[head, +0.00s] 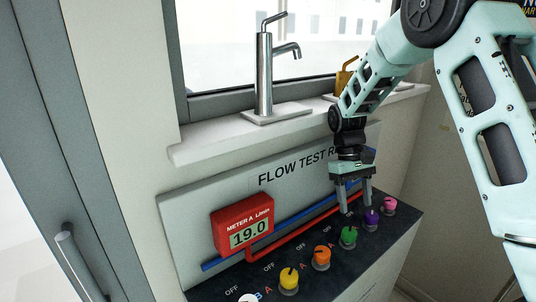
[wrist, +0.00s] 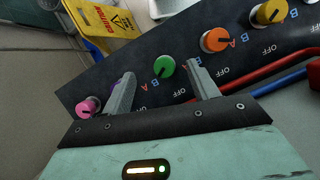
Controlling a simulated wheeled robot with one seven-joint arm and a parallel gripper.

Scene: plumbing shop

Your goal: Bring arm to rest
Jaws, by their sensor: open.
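My gripper (head: 356,199) is at the end of my pale green arm, above the right part of the flow test rig's dark panel (head: 333,277). Its two fingers are apart with nothing held between them. In the wrist view my gripper (wrist: 160,82) also shows open, with the green knob (wrist: 164,67) seen between the fingers. In the head view the green knob (head: 348,237) and purple knob (head: 372,218) are just below the fingertips. I cannot tell whether a finger touches a knob.
An orange knob (head: 321,258), yellow knob (head: 289,280) and pink knob (head: 389,206) share the panel. A red meter (head: 243,226) reads 19.0. Red and blue pipes run behind the knobs. A faucet (head: 264,75) stands on the sill above. A yellow caution sign (wrist: 103,18) stands beyond the panel.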

